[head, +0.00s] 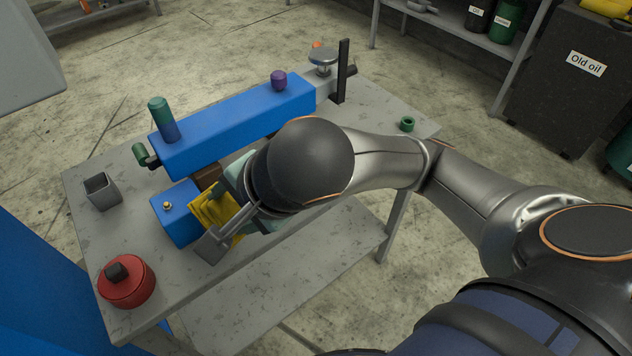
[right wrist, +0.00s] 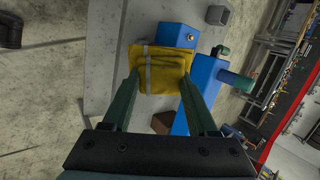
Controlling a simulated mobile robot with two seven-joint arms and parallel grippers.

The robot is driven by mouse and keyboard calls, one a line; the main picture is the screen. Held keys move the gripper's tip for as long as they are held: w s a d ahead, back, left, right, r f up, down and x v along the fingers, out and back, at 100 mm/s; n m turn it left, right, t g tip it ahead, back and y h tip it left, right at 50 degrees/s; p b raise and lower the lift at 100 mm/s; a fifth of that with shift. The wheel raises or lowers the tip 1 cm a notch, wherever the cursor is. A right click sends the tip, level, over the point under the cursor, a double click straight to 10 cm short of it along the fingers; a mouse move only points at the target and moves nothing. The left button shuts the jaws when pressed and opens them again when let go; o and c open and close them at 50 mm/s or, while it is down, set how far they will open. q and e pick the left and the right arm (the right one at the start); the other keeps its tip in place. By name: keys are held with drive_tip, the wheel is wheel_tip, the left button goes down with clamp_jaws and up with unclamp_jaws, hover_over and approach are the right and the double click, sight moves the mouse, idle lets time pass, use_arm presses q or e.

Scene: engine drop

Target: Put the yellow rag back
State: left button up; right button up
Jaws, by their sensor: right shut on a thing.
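The yellow rag (head: 212,209) is folded, with a pale grey stripe that shows in the right wrist view (right wrist: 160,66). It is at the near end of the workbench, beside the small blue block (head: 172,210). My right gripper (head: 220,214) reaches down over it and is shut on it, with a finger at either side of the rag in the right wrist view. Part of the rag is hidden by the gripper in the head view. I cannot tell whether the rag touches the bench or hangs just above it. My left gripper is not in view.
The grey workbench (head: 90,213) carries a red round can (head: 127,282), a grey open square cup (head: 102,191), a long blue beam (head: 235,122) with a green cylinder (head: 162,119), and a small green ring (head: 407,124). A dark "Old oil" cabinet (head: 565,95) stands right.

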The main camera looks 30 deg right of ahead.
drive_tip(key=shift+s+d+f+m+h, duration=0.1)
drive_tip(key=shift+d+m+h, duration=0.15)
drive_tip(key=shift+m+h, duration=0.45)
drive_tip(key=m, duration=0.1)
drive_tip(key=d+f+m+g+h, duration=0.1)
drive_tip(key=m, duration=0.1)
drive_tip(key=d+m+g, duration=0.1)
drive_tip(key=m, duration=0.1)
drive_tip(key=d+f+m+g+h, duration=0.1)
drive_tip(key=d+m, duration=0.1)
drive_tip(key=m, duration=0.1)
drive_tip(key=d+f+m+g+h+b, duration=0.1)
drive_tip(key=m, duration=0.2)
drive_tip(key=shift+w+d+g, duration=0.25)
drive_tip(key=shift+w+g, duration=0.05)
drive_tip(key=shift+g, duration=0.1)
drive_tip(key=d+m+g+y, duration=0.1)
drive_tip(key=d+m+g, duration=0.1)
drive_tip(key=d+m, duration=0.4)
drive_tip(key=shift+w+d+f+m+b, duration=0.2)
drive_tip(key=shift+w+f+m+b, duration=0.2)
drive_tip(key=shift+m, duration=0.5)
drive_tip(key=shift+d+r+m, duration=0.2)
drive_tip(key=shift+d+m, duration=0.15)
drive_tip(key=shift+m, duration=0.05)
